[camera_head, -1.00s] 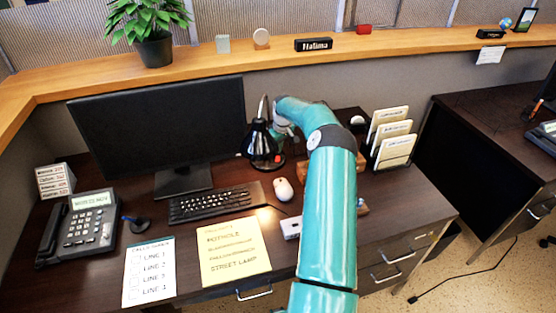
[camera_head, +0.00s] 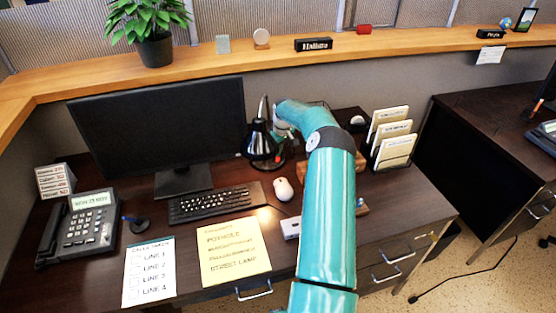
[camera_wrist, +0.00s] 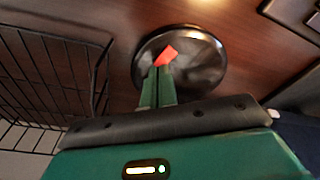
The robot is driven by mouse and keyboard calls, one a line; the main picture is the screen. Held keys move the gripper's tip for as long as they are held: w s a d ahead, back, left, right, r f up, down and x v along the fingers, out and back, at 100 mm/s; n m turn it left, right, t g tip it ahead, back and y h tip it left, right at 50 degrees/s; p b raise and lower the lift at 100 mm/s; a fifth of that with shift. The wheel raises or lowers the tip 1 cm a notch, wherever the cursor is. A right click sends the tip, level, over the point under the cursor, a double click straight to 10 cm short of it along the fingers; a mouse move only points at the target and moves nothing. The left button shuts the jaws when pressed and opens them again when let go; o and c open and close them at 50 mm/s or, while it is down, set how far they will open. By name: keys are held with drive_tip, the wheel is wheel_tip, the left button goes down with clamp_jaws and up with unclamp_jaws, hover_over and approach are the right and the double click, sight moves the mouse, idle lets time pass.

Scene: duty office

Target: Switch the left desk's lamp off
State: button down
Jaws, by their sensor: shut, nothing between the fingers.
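The left desk's black lamp (camera_head: 262,145) stands right of the monitor, its shade tilted down. In the wrist view its round, glossy black base (camera_wrist: 208,62) carries a red switch (camera_wrist: 168,54). My gripper (camera_wrist: 161,72) is shut and empty, its green fingertips over the base at the red switch. The tips appear to touch or nearly touch the switch; I cannot tell which. In the head view my arm's end is just right of the shade, and the fingers are hidden. A warm bright patch lies by the yellow note's upper right corner.
A black wire basket (camera_wrist: 55,75) is close to the left of my gripper in the wrist view.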

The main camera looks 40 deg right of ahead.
drive_tip(key=shift+f, duration=0.35)
drive_tip(key=shift+r, duration=3.5)
